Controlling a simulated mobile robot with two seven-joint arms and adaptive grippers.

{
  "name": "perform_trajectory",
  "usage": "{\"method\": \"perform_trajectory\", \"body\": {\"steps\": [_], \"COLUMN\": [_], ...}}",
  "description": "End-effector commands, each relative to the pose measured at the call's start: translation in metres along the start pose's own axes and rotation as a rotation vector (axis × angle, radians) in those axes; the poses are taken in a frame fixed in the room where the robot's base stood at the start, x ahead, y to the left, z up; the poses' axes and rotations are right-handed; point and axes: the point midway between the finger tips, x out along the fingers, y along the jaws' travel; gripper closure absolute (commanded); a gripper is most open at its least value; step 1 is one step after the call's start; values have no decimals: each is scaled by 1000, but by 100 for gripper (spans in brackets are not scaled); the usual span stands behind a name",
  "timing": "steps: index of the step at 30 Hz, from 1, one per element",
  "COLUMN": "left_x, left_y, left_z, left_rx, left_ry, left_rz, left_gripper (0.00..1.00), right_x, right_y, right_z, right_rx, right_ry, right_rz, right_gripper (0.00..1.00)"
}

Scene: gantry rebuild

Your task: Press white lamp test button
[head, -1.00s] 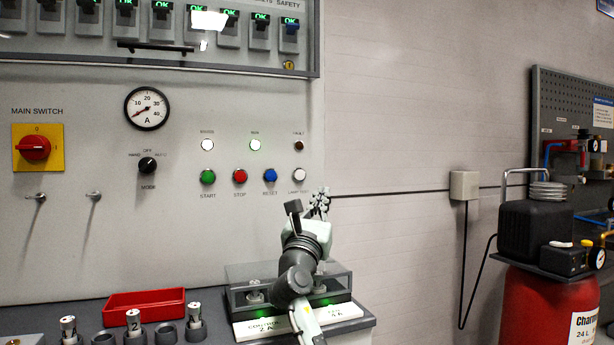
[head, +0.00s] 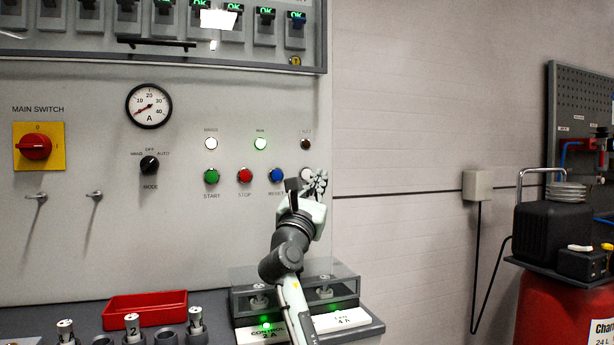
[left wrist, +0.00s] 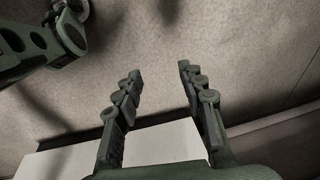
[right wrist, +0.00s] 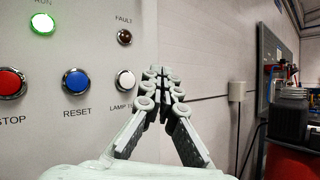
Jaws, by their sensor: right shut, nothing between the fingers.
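The white lamp test button (right wrist: 125,81) sits on the grey panel, right of the blue reset button (right wrist: 76,80).
The red stop button (head: 244,175) and green start button (head: 211,176) are to the left. The dark fault lamp (head: 305,144) is above. A clear-covered box (head: 345,282) stands on the bench below my right arm.

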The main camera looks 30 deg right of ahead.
Motion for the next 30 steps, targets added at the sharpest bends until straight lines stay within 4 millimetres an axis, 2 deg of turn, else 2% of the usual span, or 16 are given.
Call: {"method": "perform_trajectory", "body": {"steps": [1,3,13,21,30], "left_x": [0,-15,-52,-61,-63], "left_y": [1,1,-3,-5,-5], "left_z": [-8,-28,-54,-56,-56], "left_rx": [-6,-19,-56,-54,-53], "left_ry": [8,37,67,67,67], "left_rz": [2,6,14,8,7], "left_gripper": [60,60,60,60,60], "right_x": [2,5,20,37,40], "right_y": [1,4,14,27,29], "right_z": [-3,-6,-16,-27,-29], "right_rx": [1,1,0,-1,0], "right_ry": [0,-1,-1,-1,-1], "right_rz": [-1,-1,0,0,0], "right_gripper": [100,100,100,100,100]}}
